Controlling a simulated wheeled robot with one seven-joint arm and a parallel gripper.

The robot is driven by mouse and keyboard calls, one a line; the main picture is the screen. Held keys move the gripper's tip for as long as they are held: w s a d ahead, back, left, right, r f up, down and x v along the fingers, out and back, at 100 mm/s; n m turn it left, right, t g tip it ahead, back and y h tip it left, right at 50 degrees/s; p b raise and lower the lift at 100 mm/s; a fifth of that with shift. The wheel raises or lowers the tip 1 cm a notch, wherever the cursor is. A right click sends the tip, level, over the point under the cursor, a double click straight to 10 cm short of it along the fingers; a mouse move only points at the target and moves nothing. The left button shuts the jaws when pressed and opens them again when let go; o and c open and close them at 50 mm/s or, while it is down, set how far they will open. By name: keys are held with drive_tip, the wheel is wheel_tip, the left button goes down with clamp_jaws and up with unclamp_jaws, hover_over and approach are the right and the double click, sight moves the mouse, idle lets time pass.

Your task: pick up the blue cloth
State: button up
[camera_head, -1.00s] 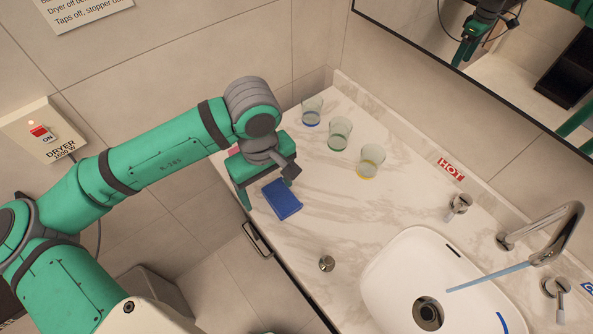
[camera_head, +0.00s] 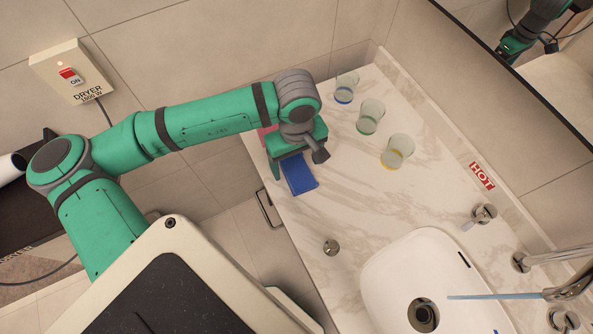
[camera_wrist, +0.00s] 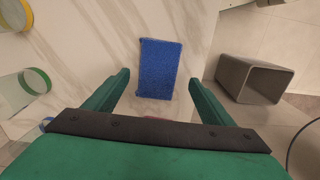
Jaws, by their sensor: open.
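The blue cloth (camera_head: 299,174) lies folded flat as a small rectangle on the marble counter, near its left edge. In the wrist view the blue cloth (camera_wrist: 158,69) shows ahead of and between my fingers. My gripper (camera_head: 288,169) hangs over the counter beside the cloth, partly hiding its upper end. In the wrist view my gripper (camera_wrist: 160,88) is open, with its two green fingers spread wider than the cloth and nothing between them held. Whether the fingertips touch the counter I cannot tell.
Glasses with a blue base (camera_head: 345,88), a green base (camera_head: 370,116) and a yellow base (camera_head: 397,151) stand along the counter's back. A pinkish-red item (camera_head: 266,137) is partly hidden behind my gripper. A sink (camera_head: 425,270) and a metal stopper (camera_head: 331,247) lie toward the front.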

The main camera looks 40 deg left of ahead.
sight(298, 171)
drive_tip(key=shift+w+d+f, duration=0.1)
drive_tip(key=shift+d+f, duration=0.05)
drive_tip(key=shift+f, duration=0.6)
drive_tip(key=shift+d+f, duration=0.1)
drive_tip(key=shift+f, duration=0.65)
drive_tip(key=shift+a, duration=0.1)
drive_tip(key=c, duration=1.2)
drive_tip(key=shift+o, duration=0.2)
drive_tip(key=shift+w+r, duration=0.1)
drive_tip(key=shift+r, duration=0.05)
